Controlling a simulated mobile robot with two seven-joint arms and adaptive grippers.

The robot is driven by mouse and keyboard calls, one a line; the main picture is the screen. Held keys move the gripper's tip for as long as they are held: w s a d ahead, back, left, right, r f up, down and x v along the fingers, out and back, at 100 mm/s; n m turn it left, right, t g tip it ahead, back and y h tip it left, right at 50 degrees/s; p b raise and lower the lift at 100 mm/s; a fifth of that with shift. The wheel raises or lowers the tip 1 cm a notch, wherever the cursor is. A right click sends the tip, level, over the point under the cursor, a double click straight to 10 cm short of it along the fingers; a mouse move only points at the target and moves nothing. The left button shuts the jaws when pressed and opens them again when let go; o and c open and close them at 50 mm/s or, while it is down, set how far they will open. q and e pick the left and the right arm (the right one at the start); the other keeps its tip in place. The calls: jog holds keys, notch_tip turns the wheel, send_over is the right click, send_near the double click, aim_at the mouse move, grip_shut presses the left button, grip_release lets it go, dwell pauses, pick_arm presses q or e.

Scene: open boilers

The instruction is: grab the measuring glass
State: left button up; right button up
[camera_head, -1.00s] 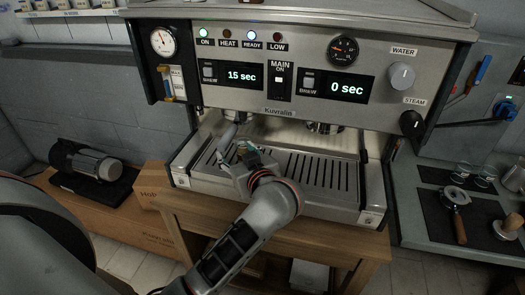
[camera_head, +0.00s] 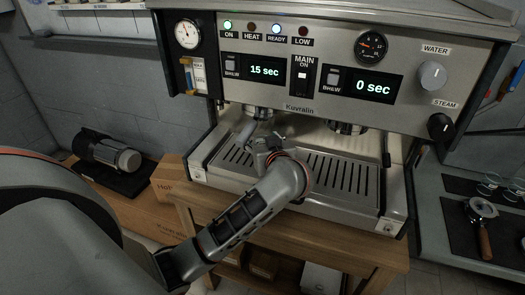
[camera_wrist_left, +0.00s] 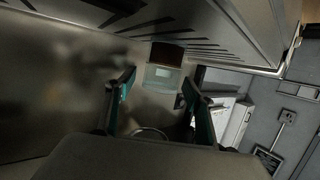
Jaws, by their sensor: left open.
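The measuring glass (camera_wrist_left: 163,77) shows in the left wrist view as a small clear vessel with dark brown contents, beside the slotted drip tray. That view is turned, with the tray at the top. My left gripper (camera_wrist_left: 158,84) is open, its two fingers reaching toward the glass, which appears between and beyond the fingertips. I cannot tell whether they touch it. In the head view my left gripper (camera_head: 266,148) is over the left part of the drip tray, below the left brew group. The glass cannot be made out clearly there. My right gripper is not in view.
The coffee machine (camera_head: 305,110) stands over the drip tray (camera_head: 340,178), whose right part is clear. A handle (camera_head: 248,131) hangs close to my left gripper. A portafilter (camera_head: 481,213) and small glasses (camera_head: 489,188) are on the right counter. A grinder-like device (camera_head: 108,153) lies at left.

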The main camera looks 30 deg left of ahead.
pick_arm(q)
jog(key=c, duration=1.2)
jog(key=shift+c, duration=0.7)
jog(key=shift+r, duration=0.15)
